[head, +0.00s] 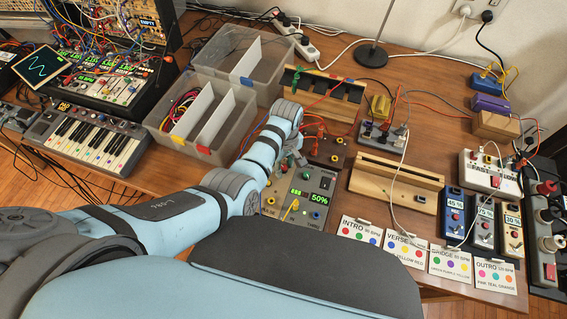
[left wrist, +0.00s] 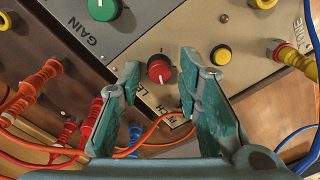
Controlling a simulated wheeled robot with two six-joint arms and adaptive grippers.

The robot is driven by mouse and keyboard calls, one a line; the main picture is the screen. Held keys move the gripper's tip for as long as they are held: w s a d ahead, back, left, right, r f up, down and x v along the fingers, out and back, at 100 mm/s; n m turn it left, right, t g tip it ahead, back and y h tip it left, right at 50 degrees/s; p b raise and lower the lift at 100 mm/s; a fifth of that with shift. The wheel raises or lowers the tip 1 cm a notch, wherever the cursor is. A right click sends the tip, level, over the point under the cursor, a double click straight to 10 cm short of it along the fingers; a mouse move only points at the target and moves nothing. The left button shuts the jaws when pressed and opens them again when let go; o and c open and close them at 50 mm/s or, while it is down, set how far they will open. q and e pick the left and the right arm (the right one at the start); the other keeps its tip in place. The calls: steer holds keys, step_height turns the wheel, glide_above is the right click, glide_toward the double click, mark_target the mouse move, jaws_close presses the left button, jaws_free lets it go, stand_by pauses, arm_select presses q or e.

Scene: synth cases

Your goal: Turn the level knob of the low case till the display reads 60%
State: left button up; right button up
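The low grey case (head: 325,183) lies on the table under my left arm, its green display (head: 319,198) reading 50%. In the left wrist view a red knob (left wrist: 159,69) with a white pointer line sits on a pale panel; its label is partly hidden by a finger, but the letters fit "LEVEL". My left gripper (left wrist: 160,66) is open, with one fingertip on each side of the red knob. Gaps show between the knob and both fingers, so I see no contact. In the head view the arm largely hides the gripper and knob. My right gripper is not in view.
In the left wrist view a green GAIN knob (left wrist: 103,8) and a yellow button (left wrist: 220,54) are close to the red knob. Orange and red cables (left wrist: 92,122) run beside and under the fingers. A wooden rack (head: 397,184) stands right of the case.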

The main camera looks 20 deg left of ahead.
mark_target(285, 166)
arm_select(q)
jaws_close()
steer(key=shift+r+m+p, duration=0.25)
steer(key=shift+m+p, duration=0.55)
steer(key=shift+m, duration=0.1)
steer(key=shift+f+m, duration=0.1)
steer(key=shift+m, duration=0.4)
steer(key=shift+w+f, duration=0.1)
steer(key=shift+f, duration=0.05)
steer(key=shift+o, duration=1.8)
jaws_free()
steer(key=shift+r, duration=0.2)
step_height(285, 166, up, 12)
steer(key=shift+d+f, duration=0.15)
steer(key=shift+f, duration=0.05)
